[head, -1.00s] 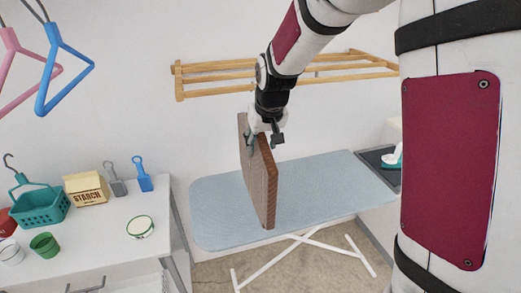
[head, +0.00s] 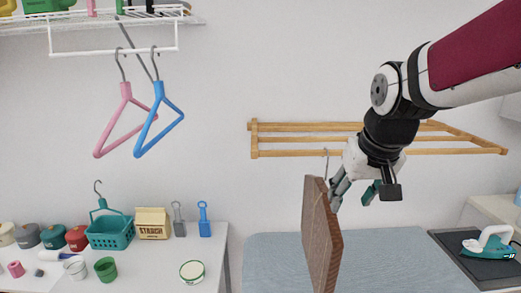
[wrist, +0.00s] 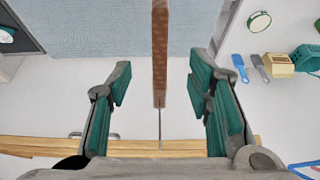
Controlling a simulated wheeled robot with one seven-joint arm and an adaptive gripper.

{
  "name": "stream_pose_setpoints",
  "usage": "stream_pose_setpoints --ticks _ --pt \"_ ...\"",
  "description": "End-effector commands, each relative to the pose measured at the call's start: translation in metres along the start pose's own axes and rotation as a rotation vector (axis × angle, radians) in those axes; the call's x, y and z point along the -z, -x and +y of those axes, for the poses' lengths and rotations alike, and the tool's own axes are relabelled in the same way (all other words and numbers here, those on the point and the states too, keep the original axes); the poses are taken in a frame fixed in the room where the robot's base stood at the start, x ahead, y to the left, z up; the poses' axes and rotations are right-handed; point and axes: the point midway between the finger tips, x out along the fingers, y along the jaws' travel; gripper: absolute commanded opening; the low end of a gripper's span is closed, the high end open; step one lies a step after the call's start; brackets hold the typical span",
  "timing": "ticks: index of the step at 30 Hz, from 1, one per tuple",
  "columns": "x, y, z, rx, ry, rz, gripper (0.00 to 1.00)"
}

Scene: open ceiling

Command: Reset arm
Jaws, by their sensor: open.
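My gripper (head: 356,190) is open and empty in the head view, just right of the upper part of a brown flat panel (head: 322,238). The panel hangs upright by a thin metal hook (head: 326,163) at the front bar of the wooden wall rack (head: 330,141). In the wrist view the panel (wrist: 160,50) shows edge-on, between and beyond the two spread teal fingers of my gripper (wrist: 158,82), with a visible gap on each side. Its lower end is cut off in the head view.
The blue ironing board (head: 400,262) lies below. An iron (head: 487,243) rests on a dark pad at right. A white table (head: 150,270) at left bears a teal basket (head: 110,232), a starch box (head: 152,223) and cups. Pink and blue hangers (head: 160,118) hang at upper left.

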Motion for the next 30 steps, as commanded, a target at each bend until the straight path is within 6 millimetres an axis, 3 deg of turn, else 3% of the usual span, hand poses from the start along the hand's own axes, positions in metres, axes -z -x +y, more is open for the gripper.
stream_pose_setpoints --ticks 1,6,12,15,21,30 --pt "-0.016 0.016 0.0 0.001 -0.001 0.013 0.46" --pt "-0.07 0.051 0.0 0.002 -0.001 0.033 0.46" --pt "-0.131 0.073 0.0 -0.002 0.002 0.052 0.46" --pt "-0.152 0.077 0.0 -0.005 0.003 0.06 0.46" --pt "-0.171 0.079 0.0 -0.008 0.003 0.062 0.46" --pt "-0.172 0.079 0.0 -0.008 0.003 0.062 0.46"
